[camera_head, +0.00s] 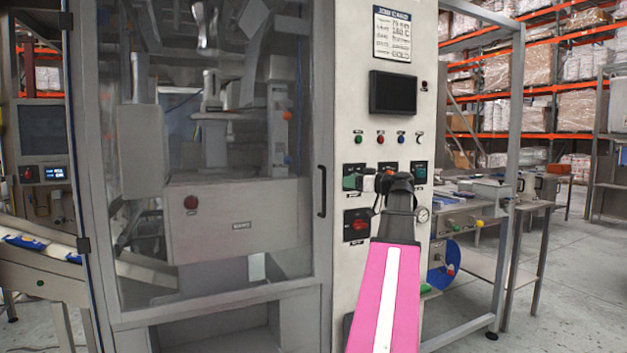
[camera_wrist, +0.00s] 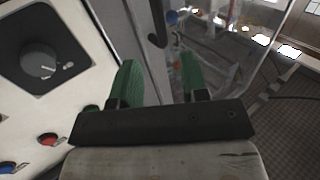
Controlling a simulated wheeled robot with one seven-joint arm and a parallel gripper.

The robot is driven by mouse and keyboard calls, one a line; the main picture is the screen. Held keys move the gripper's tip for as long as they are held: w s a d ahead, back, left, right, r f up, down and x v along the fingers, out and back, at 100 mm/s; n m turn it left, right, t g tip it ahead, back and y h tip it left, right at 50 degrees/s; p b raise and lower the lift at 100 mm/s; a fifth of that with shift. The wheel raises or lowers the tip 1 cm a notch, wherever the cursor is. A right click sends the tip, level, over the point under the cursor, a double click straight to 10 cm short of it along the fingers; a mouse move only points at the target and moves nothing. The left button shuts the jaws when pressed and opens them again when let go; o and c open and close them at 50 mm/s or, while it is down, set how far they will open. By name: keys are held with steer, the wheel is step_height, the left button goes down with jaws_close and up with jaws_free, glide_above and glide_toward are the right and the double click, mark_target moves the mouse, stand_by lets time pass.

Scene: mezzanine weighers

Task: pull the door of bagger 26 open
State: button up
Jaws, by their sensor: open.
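The bagger's tall door (camera_head: 215,190) is a clear panel in a grey frame, and it looks shut. Its black upright handle (camera_head: 321,191) is on the door's right edge. My gripper (camera_head: 354,181) is just right of the handle, in front of the white control panel, and apart from it. In the wrist view my gripper (camera_wrist: 160,78) shows two green fingers spread open with nothing between them. The handle (camera_wrist: 157,27) shows ahead, beyond the fingertips and roughly between them. A number 26 is not readable in either view.
The white control column (camera_head: 385,110) carries a dark screen (camera_head: 393,93), buttons and a rotary knob (camera_wrist: 38,62) close to my gripper. A metal frame and bench (camera_head: 480,210) stand at right. A conveyor (camera_head: 40,255) is at left. Floor is clear at far right.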

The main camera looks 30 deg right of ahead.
steer(key=x, duration=1)
steer(key=shift+w+a, duration=0.15)
steer(key=shift+w, duration=0.15)
steer(key=shift+c, duration=0.3)
jaws_close()
steer(key=shift+s, duration=0.1)
